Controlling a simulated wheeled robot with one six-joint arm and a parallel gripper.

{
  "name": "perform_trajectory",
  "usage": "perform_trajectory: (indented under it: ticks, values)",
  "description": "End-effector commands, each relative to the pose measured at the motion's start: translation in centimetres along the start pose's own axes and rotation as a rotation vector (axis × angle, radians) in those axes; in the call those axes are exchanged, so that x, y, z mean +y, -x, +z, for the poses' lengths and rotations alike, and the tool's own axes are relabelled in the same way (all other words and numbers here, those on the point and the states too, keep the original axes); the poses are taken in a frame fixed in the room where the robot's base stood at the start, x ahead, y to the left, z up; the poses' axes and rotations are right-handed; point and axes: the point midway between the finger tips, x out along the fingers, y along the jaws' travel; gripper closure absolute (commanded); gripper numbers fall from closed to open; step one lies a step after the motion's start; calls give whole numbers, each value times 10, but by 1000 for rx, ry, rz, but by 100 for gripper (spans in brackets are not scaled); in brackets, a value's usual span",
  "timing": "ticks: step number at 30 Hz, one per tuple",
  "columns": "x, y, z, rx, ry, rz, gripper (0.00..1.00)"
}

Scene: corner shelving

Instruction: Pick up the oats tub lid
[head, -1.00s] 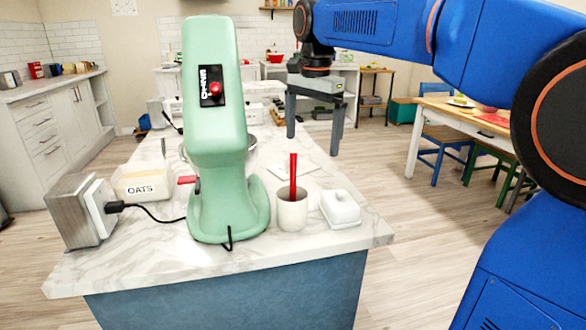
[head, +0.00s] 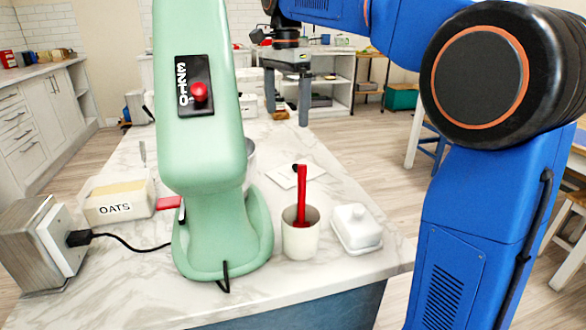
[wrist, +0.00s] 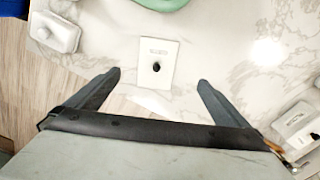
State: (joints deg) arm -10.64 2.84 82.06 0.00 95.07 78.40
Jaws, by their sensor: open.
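A flat white rectangular piece (wrist: 154,80) with a small dark knob or spot lies on the marble counter; it looks most like the lid, but I cannot tell for sure. It also shows in the head view (head: 290,181), behind the cup. The oats tub (head: 118,204), labelled OATS, stands at the left of the counter, its pale contents showing. My gripper (head: 293,114) is open and empty above the counter's far part, pointing down. In the wrist view my gripper (wrist: 159,78) has its fingers apart on either side of the white piece, with nothing between them.
A green mixer (head: 205,150) stands at the front. A cup (head: 300,236) with a red utensil and a white butter dish (head: 356,230) stand right of it. A toaster-like metal box (head: 38,240) is at left. Marble around the white piece is mostly clear.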

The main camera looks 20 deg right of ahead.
Motion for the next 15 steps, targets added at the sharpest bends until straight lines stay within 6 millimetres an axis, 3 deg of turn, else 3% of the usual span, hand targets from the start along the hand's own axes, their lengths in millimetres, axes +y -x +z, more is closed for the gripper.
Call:
perform_trajectory:
  ticks: [15]
  values:
    - [1, -87, 0, -1, 0, 4, 0]
